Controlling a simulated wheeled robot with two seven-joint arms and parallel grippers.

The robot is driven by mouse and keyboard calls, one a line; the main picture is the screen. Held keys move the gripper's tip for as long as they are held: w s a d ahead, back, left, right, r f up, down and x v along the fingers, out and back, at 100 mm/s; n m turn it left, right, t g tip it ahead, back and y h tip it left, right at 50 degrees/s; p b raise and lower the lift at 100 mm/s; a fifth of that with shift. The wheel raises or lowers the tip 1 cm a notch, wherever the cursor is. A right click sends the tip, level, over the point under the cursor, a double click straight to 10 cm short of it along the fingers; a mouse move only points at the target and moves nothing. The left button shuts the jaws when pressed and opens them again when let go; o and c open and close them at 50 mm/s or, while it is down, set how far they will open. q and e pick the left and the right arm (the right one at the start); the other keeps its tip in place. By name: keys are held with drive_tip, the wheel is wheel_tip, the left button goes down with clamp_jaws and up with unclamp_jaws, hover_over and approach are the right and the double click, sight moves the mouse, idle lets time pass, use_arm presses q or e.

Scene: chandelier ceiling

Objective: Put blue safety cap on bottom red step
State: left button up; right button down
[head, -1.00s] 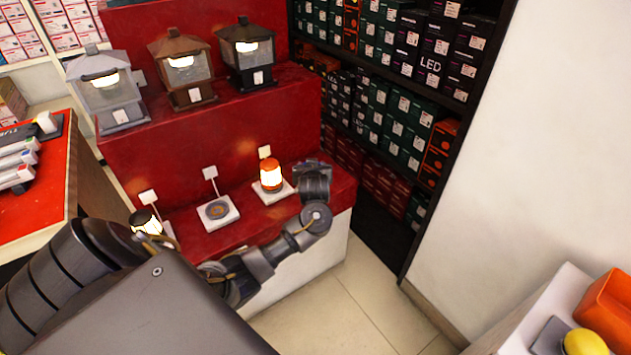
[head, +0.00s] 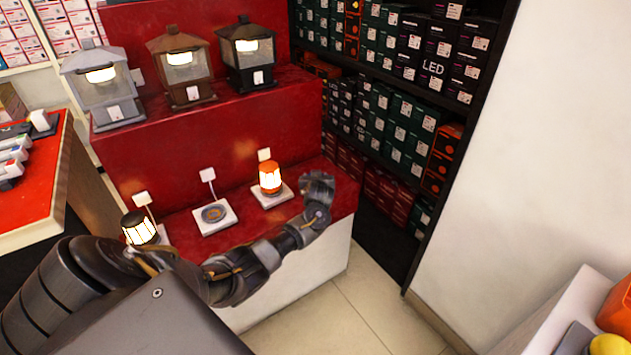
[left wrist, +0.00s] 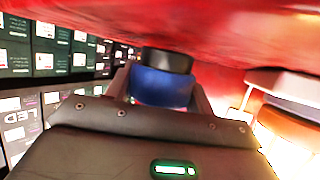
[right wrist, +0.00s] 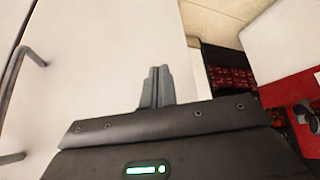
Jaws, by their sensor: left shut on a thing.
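The blue safety cap (left wrist: 160,87), with a black end (left wrist: 168,59), is between the fingers of my left gripper (left wrist: 160,92) in the left wrist view. That gripper is shut on it. In the head view my left gripper (head: 318,186) is over the right end of the bottom red step (head: 262,222), right of the lit orange lamp (head: 269,178); the cap is hidden there. The red surface is close to the cap's black end; I cannot tell whether they touch. My right gripper (right wrist: 158,85) is shut and empty beside a white surface.
A white plate with a round disc (head: 213,215) and a lit black lamp (head: 139,228) stand farther left on the step. Three lanterns (head: 180,70) stand on the higher step. Shelves of boxes (head: 400,110) rise at the right. The step's right end looks narrow.

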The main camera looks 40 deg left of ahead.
use_arm(q)
drive_tip(key=shift+f, duration=0.15)
use_arm(e)
drive_tip(key=shift+w+a+r, duration=0.1)
drive_tip(key=shift+w+a, duration=0.05)
drive_tip(key=shift+w, duration=0.05)
use_arm(q)
drive_tip(key=shift+f, duration=0.1)
use_arm(e)
drive_tip(key=shift+w, duration=0.1)
use_arm(q)
drive_tip(key=o, duration=1)
drive_tip(key=shift+c, duration=0.2)
use_arm(e)
drive_tip(key=shift+w+a+r+t, duration=0.1)
drive_tip(key=shift+t, duration=0.2)
